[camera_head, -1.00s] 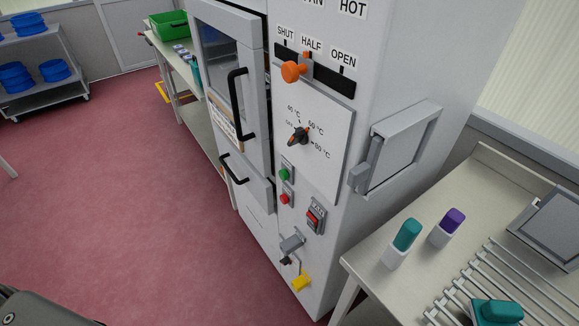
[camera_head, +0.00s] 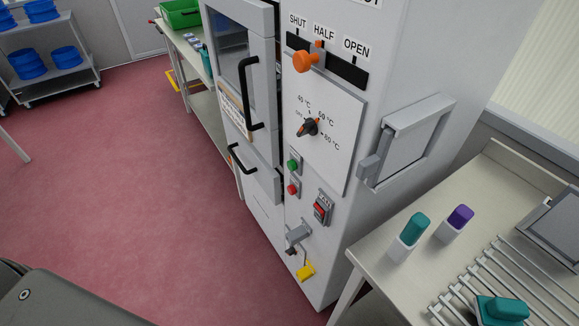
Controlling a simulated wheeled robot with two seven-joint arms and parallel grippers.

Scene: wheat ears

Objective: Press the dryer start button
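The dryer (camera_head: 400,65) is a tall white cabinet in the middle of the head view. A green button (camera_head: 293,165) sits low on its front panel. A red button (camera_head: 293,188) is just below it. To their right is a red rocker switch (camera_head: 321,209) in a grey frame. Above are a rotary temperature dial (camera_head: 311,127) and an orange slider knob (camera_head: 306,61) under the SHUT, HALF and OPEN labels. Neither gripper is in view. A grey part of my own body shows at the bottom left, well apart from the dryer.
A side table (camera_head: 395,282) with teal and purple-topped containers and a metal rack stands right of the dryer. A yellow tag (camera_head: 305,271) hangs low on the panel. The red floor (camera_head: 150,170) in front and left is clear. A cart (camera_head: 55,85) with blue containers is at far left.

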